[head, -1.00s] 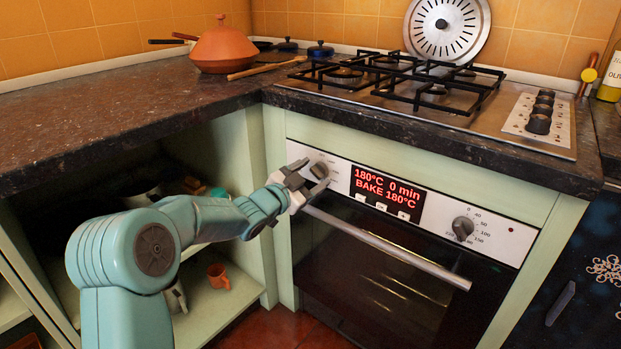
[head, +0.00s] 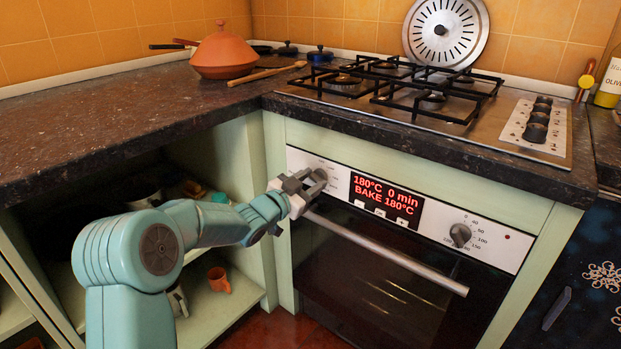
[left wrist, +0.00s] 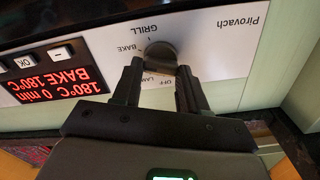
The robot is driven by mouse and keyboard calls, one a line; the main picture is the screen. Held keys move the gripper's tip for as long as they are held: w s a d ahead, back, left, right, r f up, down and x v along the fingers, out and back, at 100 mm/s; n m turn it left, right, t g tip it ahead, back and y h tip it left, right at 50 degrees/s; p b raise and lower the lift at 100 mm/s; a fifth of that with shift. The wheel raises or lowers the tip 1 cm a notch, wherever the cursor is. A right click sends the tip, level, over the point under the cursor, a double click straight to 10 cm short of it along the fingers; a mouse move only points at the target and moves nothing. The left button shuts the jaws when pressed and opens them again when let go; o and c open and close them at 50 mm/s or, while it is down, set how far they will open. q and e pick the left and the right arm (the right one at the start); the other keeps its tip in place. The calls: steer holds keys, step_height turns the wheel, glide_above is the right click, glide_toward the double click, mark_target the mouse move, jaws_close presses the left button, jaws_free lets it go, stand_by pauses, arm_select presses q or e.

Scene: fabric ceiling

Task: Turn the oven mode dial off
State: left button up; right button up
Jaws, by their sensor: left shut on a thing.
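The oven mode dial (left wrist: 158,52) is a dark round knob on the white control panel, with OFF, LAMP, BAKE and GRILL printed around it. My left gripper (left wrist: 160,70) has one finger on each side of the dial and is shut on it. In the head view, the left gripper (head: 312,184) is at the panel's left end and hides most of the dial. The oven display (head: 386,197) reads BAKE 180°C and 0 min in red; it also shows upside down in the left wrist view (left wrist: 52,82). My right gripper is not in view.
A second dial (head: 460,235), marked with temperatures, sits right of the display. The oven door's handle bar (head: 390,252) runs just below the panel. The worktop edge (head: 430,150) overhangs above, and an open shelf (head: 225,300) lies left of the oven.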

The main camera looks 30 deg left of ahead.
arm_select(q)
steer(key=n+p, duration=0.4)
steer(key=n, duration=0.1)
steer(key=shift+a+r+n, duration=0.1)
steer(key=shift+n, duration=0.2)
steer(key=n+p, duration=0.1)
steer(key=n, duration=0.1)
steer(key=shift+n+p, duration=0.3)
steer(key=shift+a+n+p, duration=0.1)
steer(key=shift+n+p, duration=0.45)
steer(key=shift+n, duration=0.35)
steer(key=n+p, duration=0.3)
steer(key=n, duration=0.3)
steer(key=n+p, duration=0.1)
steer(key=n, duration=0.2)
steer(key=n+p, duration=0.1)
steer(key=n, duration=0.1)
steer(key=shift+a+f+n, duration=0.1)
steer(key=shift+f+n, duration=0.3)
steer(key=o, duration=1.1)
steer(key=shift+c, duration=0.2)
